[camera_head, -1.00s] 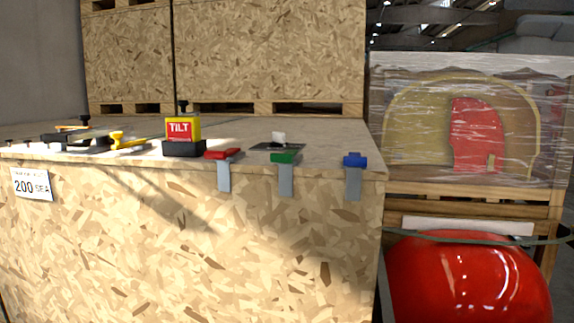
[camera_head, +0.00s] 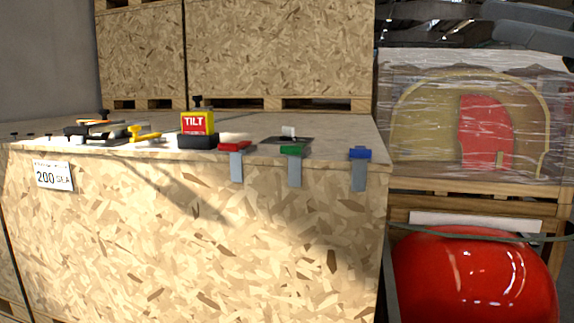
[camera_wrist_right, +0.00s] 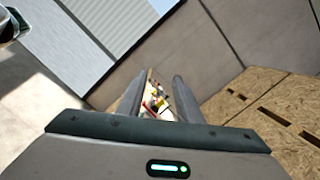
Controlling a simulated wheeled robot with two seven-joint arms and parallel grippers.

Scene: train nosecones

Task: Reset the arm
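My right gripper (camera_head: 487,24) shows at the top right corner of the head view as two dark grey fingers, cut off by the picture edge. It is high up, in front of the wrapped crate's upper edge in the picture. In the right wrist view its two fingers (camera_wrist_right: 163,76) stand apart with nothing between them, so it is open and empty. Far beyond the fingers, small coloured items on a crate top show. My left gripper is not in view.
A large chipboard crate (camera_head: 200,235) carries a yellow and red TILT box (camera_head: 197,124), red (camera_head: 235,147), green (camera_head: 292,150) and blue (camera_head: 360,153) clamps, and tools. A wrapped crate (camera_head: 430,85) and a red nosecone (camera_head: 475,280) stand at right.

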